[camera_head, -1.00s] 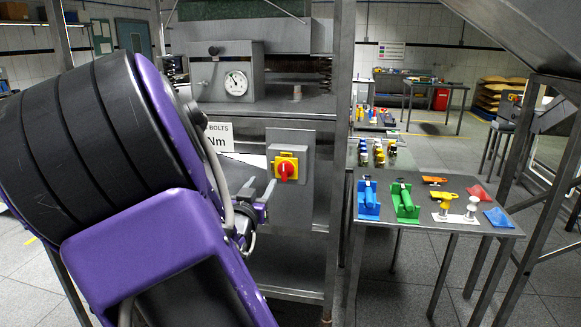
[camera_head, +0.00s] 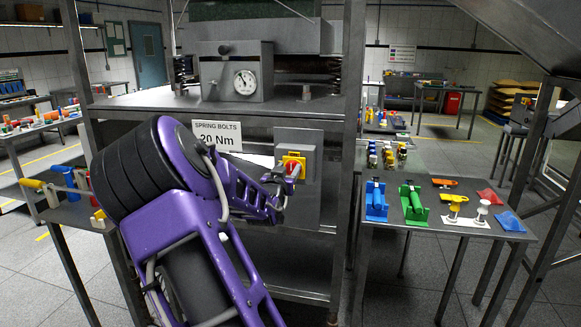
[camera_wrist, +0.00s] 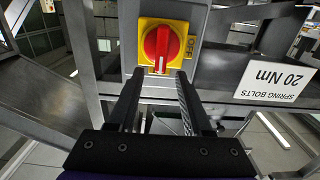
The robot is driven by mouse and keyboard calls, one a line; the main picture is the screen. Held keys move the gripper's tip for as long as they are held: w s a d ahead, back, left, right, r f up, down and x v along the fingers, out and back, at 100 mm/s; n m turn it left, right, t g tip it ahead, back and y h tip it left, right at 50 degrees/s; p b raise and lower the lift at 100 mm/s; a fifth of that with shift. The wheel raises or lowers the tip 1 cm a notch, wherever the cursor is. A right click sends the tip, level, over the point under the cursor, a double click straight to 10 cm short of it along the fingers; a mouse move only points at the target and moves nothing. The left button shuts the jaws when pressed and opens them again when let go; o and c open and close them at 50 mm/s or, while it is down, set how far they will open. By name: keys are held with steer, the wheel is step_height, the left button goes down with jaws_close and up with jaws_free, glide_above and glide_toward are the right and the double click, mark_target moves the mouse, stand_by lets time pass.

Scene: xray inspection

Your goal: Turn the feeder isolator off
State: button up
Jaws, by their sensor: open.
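The feeder isolator is a red rotary knob (camera_head: 292,170) on a yellow plate (camera_head: 303,164), mounted on a grey box (camera_head: 312,140) on the steel frame. In the wrist view, which is upside down, the red knob (camera_wrist: 161,47) has a white mark at its lower end in the picture, and the word OFF is on the plate to its right. My gripper (camera_wrist: 158,76) is open and empty, its two fingers pointing at the knob, with their tips just below it in the picture. In the head view my gripper (camera_head: 284,188) is beside the knob, partly hiding it. Contact cannot be told.
A "SPRING BOLTS 20 Nm" sign (camera_head: 217,136) hangs left of the isolator. A table (camera_head: 420,238) with blue and green fixtures stands to the right. Another bench (camera_head: 75,213) with tools is at the left.

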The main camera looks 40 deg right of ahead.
mark_target(292, 170)
steer(key=shift+x, duration=1.5)
steer(key=shift+c, duration=0.3)
steer(key=shift+a, duration=0.1)
steer(key=c, duration=0.7)
steer(key=shift+f, duration=0.1)
jaws_close()
